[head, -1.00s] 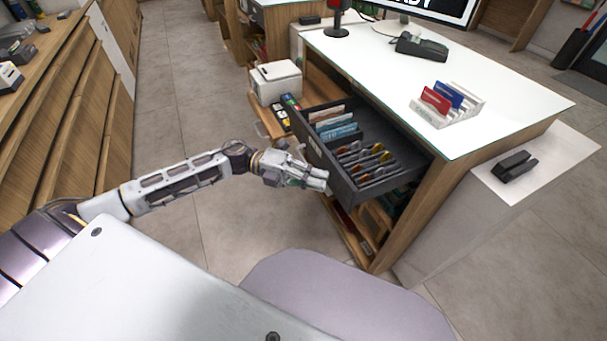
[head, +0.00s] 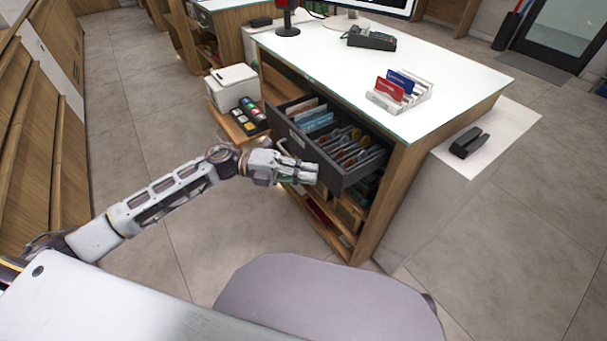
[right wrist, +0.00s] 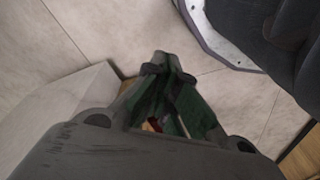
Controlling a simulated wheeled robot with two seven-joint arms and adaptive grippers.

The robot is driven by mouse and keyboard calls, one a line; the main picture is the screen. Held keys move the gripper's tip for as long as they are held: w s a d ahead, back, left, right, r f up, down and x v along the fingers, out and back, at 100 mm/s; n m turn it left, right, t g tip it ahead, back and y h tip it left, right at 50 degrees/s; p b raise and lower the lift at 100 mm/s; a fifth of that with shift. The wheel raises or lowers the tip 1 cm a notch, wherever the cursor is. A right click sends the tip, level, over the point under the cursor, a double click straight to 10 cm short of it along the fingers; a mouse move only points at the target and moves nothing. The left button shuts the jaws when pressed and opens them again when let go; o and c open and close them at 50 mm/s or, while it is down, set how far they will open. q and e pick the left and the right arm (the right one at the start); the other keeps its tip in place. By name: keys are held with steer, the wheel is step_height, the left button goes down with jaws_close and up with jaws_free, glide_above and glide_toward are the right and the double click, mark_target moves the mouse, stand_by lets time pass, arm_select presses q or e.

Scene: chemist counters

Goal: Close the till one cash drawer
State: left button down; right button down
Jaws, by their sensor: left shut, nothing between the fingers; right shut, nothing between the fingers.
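The dark grey cash drawer (head: 298,142) is partly open under the white counter top, in the head view. Cards, coins and notes show in its compartments. My left gripper (head: 314,173) is shut and empty, at the outer side of the drawer front, close to its lower part. I cannot tell for sure whether its fingertips touch the front. My right gripper (right wrist: 160,68) shows in the right wrist view, shut and empty, above the floor, away from the drawer. The gripper hides part of the drawer front.
The white counter top (head: 440,85) holds a card terminal (head: 371,38) and a card rack (head: 400,97). Left of the drawer, a pull-out wooden shelf (head: 236,128) bears a white printer (head: 234,86). A grey seat (head: 330,300) stands in front. Floor at left is clear.

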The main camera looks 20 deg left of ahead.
mark_target(356, 146)
steer(key=shift+w+r, duration=0.1)
steer(key=shift+w, duration=0.15)
